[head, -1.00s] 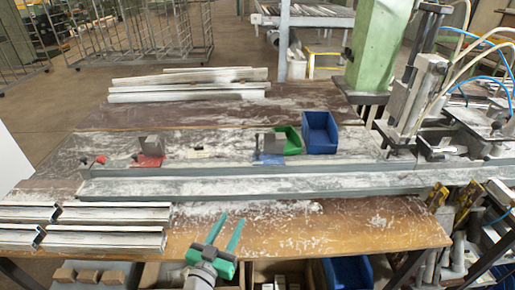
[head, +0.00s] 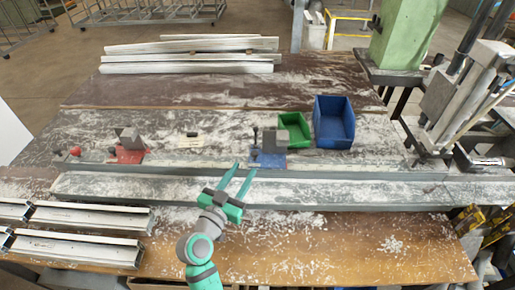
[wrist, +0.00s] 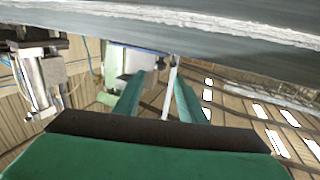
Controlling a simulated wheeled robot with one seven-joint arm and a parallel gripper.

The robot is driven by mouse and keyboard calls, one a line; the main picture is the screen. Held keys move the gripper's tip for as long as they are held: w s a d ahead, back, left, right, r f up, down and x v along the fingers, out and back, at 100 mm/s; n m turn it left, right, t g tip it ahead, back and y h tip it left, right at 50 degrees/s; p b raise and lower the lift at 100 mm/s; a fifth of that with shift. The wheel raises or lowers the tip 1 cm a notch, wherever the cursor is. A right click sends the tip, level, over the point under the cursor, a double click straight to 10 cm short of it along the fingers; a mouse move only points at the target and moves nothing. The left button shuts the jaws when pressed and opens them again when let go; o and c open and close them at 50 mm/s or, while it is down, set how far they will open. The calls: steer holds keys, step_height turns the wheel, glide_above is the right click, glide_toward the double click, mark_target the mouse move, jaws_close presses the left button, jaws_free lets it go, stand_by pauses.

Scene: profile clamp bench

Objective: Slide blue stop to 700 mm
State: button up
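The blue stop (head: 268,161) has a blue base and a grey block on top, with a dark upright knob at its left. It sits on the long grey rail (head: 350,160) right of the middle. My gripper (head: 244,168) is just in front and left of the blue stop in the head view, its two teal fingers apart with nothing visible between them. Whether a fingertip touches the stop I cannot tell. In the wrist view the fingers (wrist: 157,85) are also apart, below a pale dusty profile edge; the blue stop is not seen there.
A red stop (head: 130,155) sits on the rail at the left. Green (head: 294,127) and blue (head: 333,122) bins stand behind the blue stop. Metal profiles lie at the back (head: 190,66) and front left (head: 75,247). A machine (head: 465,95) stands at the right end.

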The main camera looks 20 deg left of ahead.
mark_target(252, 155)
steer(key=w, duration=0.8)
steer(key=shift+w+d, duration=0.3)
steer(key=shift+w, duration=0.1)
steer(key=shift+w+d, duration=0.3)
steer(key=shift+w, duration=0.05)
jaws_close()
